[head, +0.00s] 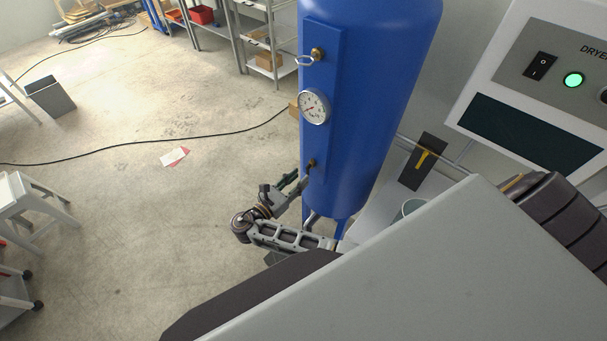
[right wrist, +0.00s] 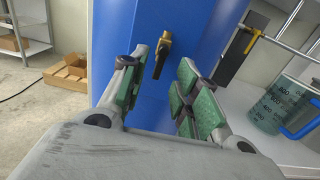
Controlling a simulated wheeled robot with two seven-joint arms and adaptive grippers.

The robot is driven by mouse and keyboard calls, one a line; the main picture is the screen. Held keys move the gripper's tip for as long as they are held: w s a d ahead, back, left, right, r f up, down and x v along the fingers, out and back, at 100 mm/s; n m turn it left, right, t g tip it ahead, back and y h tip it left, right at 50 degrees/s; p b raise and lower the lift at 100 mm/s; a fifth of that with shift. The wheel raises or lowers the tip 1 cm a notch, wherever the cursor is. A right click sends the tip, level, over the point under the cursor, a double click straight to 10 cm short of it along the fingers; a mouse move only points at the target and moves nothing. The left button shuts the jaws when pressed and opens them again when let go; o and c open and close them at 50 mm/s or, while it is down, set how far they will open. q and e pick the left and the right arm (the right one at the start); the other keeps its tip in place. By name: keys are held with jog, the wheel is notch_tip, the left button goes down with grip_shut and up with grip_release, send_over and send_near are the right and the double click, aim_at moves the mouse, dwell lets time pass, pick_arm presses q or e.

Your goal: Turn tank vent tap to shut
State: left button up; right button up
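The blue tank (head: 365,90) stands upright in the head view and fills the middle of the right wrist view (right wrist: 215,30). A small brass tap (head: 312,163) sticks out low on its front strip. In the right wrist view the tap (right wrist: 163,52) shows its lever hanging down, leaning slightly left. My right gripper (head: 296,183) is beside the tap, just below and left of it. In the wrist view its green-padded fingers (right wrist: 158,92) are spread apart, with the tap showing in the gap and no visible contact. My left gripper is not in view.
Above the tap are a round gauge (head: 314,106) and a brass valve with a ring (head: 318,54). A yellow handle on a dark plate (head: 424,160) is right of the tank. A measuring jug (right wrist: 280,105) stands on the bench. The floor left is mostly clear, with a cable.

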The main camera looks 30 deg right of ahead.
aim_at(307, 171)
jog(key=shift+x, duration=1.7)
grip_shut()
